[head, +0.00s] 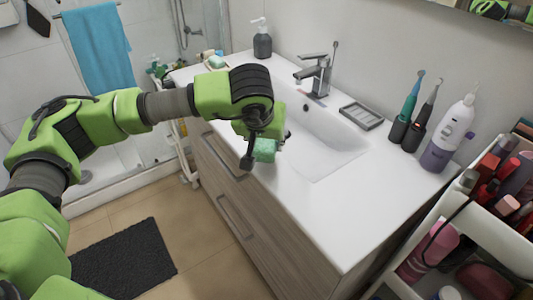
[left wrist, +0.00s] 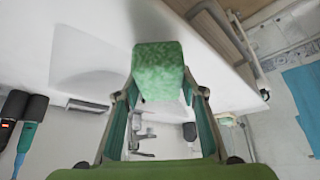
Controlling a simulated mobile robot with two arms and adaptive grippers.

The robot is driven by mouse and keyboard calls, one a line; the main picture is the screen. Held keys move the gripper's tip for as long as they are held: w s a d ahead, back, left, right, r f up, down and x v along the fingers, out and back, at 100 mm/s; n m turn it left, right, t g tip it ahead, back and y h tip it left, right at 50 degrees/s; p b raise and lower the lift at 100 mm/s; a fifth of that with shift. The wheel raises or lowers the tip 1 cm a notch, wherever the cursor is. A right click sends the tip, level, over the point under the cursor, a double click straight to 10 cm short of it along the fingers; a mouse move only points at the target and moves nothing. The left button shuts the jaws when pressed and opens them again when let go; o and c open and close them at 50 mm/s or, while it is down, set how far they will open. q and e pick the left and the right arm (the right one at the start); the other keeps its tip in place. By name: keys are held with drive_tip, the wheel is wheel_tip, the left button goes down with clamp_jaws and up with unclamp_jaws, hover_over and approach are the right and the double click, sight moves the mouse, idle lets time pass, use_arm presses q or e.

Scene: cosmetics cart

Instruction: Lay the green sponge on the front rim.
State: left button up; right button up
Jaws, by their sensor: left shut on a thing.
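The green sponge (head: 265,150) is held between the fingers of my left gripper (head: 258,148), which is shut on it. In the left wrist view the sponge (left wrist: 159,70) sits between the two fingertips (left wrist: 160,92). In the head view it appears over the white front rim (head: 283,192) of the sink, beside the basin (head: 325,148). I cannot tell whether it touches the rim. The gripper and forearm hide part of the counter behind. My right gripper is not in view.
A faucet (head: 318,75) and a grey soap tray (head: 361,116) are behind the basin. Toothbrushes in dark holders (head: 401,130) and a white-purple bottle (head: 447,138) stand at the right. A cosmetics cart (head: 405,285) is at lower right. The front rim to the right is clear.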

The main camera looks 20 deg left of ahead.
use_arm(q)
drive_tip(key=shift+w+f+b, duration=0.2)
drive_tip(key=shift+f+b, duration=0.05)
drive_tip(key=shift+f, duration=0.75)
drive_tip(key=shift+w+f+b, duration=0.15)
drive_tip(key=shift+f+b, duration=0.05)
drive_tip(key=shift+f, duration=0.75)
drive_tip(key=shift+f, duration=0.15)
drive_tip(key=o, duration=1)
